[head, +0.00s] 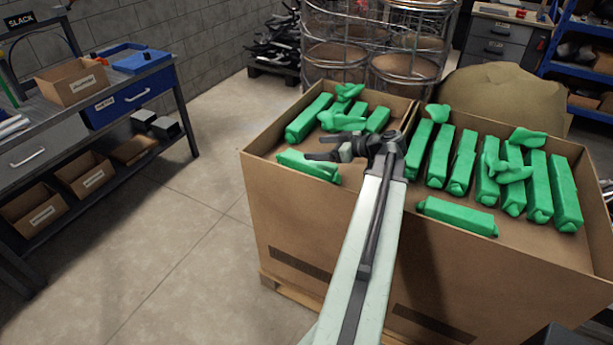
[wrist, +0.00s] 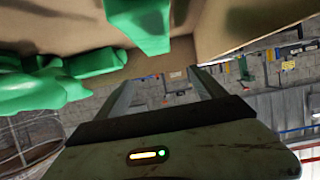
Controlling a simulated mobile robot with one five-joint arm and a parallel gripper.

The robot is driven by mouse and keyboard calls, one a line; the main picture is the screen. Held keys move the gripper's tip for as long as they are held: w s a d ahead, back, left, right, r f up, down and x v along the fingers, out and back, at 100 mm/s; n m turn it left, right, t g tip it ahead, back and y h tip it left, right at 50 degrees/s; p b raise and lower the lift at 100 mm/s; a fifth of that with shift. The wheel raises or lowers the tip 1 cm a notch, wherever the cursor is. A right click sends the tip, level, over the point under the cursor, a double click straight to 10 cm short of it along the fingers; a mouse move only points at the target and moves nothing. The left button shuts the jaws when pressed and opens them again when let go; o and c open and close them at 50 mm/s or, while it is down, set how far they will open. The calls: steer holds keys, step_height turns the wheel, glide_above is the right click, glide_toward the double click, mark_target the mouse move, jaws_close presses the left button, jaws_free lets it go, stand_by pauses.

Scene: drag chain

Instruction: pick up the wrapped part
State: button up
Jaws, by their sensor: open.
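Several green wrapped parts lie in two open cardboard compartments in the head view. In the left one, a long wrapped part (head: 309,117) lies at the far left, and another (head: 309,166) lies by the near wall, just below my gripper in the picture. My gripper (head: 317,148) points left over the left compartment, open, with nothing between its fingers. In the wrist view, its two fingers (wrist: 165,85) stand apart. A green wrapped part (wrist: 140,25) shows above them there, with more green wrapping (wrist: 50,82) at the left. I cannot tell the exact height gap.
The cardboard box (head: 300,220) has upright walls and a divider between compartments. The right compartment holds several upright-looking rows of wrapped parts (head: 488,180). Wire cages (head: 405,70) and a brown mound (head: 505,90) stand behind. A workbench (head: 85,115) is at left, with clear floor (head: 190,230) between.

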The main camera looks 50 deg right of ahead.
steer(key=b, duration=0.3)
glide_toward(301, 157)
steer(key=shift+w+a+f, duration=0.15)
steer(key=shift+w+f, duration=0.3)
steer(key=shift+w, duration=0.1)
steer(key=shift+w+a+f, duration=0.15)
steer(key=shift+w+f, duration=0.3)
steer(key=shift+w, duration=0.1)
steer(key=shift+w+a+f, duration=0.1)
steer(key=shift+w+f, duration=0.05)
steer(key=shift+w, duration=0.45)
steer(key=b+x, duration=0.2)
steer(key=x, duration=0.4)
steer(key=shift+w+b, duration=0.1)
steer(key=shift+b, duration=0.2)
steer(key=shift+a, duration=0.1)
jaws_close()
